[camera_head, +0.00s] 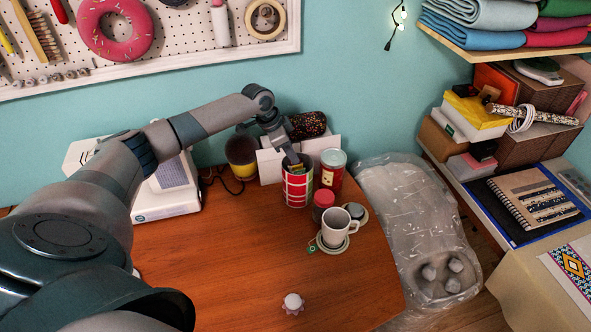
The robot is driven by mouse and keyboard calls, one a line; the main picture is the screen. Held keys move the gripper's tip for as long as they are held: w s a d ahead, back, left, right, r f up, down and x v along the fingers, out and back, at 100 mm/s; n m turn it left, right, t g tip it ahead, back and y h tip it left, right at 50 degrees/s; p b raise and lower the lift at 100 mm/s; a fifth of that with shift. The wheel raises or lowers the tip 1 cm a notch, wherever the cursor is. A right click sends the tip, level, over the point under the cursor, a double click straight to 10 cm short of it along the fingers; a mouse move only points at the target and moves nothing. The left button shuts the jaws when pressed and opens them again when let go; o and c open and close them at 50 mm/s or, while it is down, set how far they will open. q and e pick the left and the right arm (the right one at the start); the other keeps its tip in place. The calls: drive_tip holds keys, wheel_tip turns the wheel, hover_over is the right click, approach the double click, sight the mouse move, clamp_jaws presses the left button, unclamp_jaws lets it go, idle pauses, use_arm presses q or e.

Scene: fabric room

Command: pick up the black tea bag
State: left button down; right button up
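My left gripper (294,163) points down at the mouth of a red tin with white bands (297,190). Its fingertips are at or just inside the rim, and I cannot tell whether they are open or shut. Small dark and yellowish items show at the tin's mouth, too small to identify as the black tea bag. A white mug (336,227) stands on a pale saucer (333,246) to the right in front of the tin, with a small green tag (311,247) at the saucer's left edge. My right gripper is not in view.
A red jar with a pale lid (332,168) and a smaller red-lidded jar (323,202) stand close right of the tin. A dark and yellow pot (241,155) is to the left. A small white knob-like object (293,303) lies in front; the wooden table's (225,270) middle is clear.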

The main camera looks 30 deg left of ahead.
use_arm(q)
drive_tip(key=shift+r, duration=0.15)
idle(0.3)
drive_tip(key=shift+r+b, duration=0.4)
drive_tip(key=shift+r, duration=0.2)
wheel_tip(320, 180, up, 16)
drive_tip(key=b, duration=0.4)
drive_tip(key=shift+r+b, duration=0.25)
drive_tip(key=shift+b, duration=0.15)
drive_tip(key=shift+f, duration=0.1)
